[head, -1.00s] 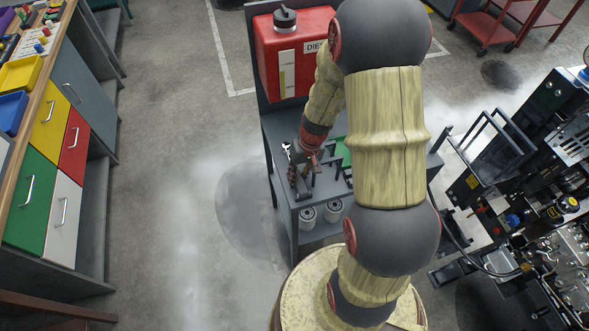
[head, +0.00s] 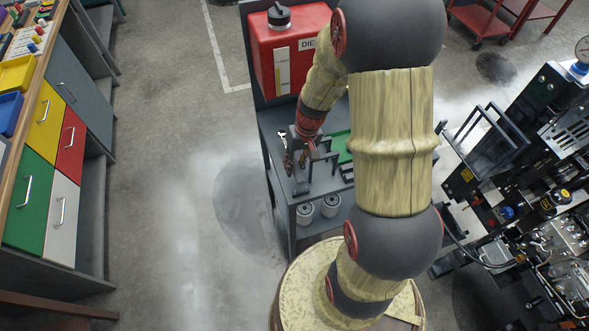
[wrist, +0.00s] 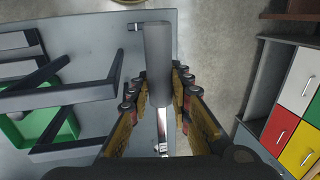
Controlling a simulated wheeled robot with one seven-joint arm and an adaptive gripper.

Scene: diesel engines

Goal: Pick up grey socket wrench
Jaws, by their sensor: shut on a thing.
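The grey socket wrench shows in the wrist view as a dark grey handle (wrist: 158,62) with a shiny metal part (wrist: 162,128) running back between the fingers. My gripper (wrist: 159,92) is shut on it, one finger on each side. In the head view my gripper (head: 298,162) is over the left part of the grey cart top (head: 312,184); the wrench in its jaws is too small to make out there. The wrist view shows the grey surface under and left of the handle. I cannot tell whether the wrench still touches it.
A dark bracket rack (wrist: 75,92) and a green tray (wrist: 42,128) are left of my gripper in the wrist view. A silver wrench (head: 283,139) lies near the cart's left edge. A red diesel tank (head: 286,55) stands behind. Floor left of the cart is clear.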

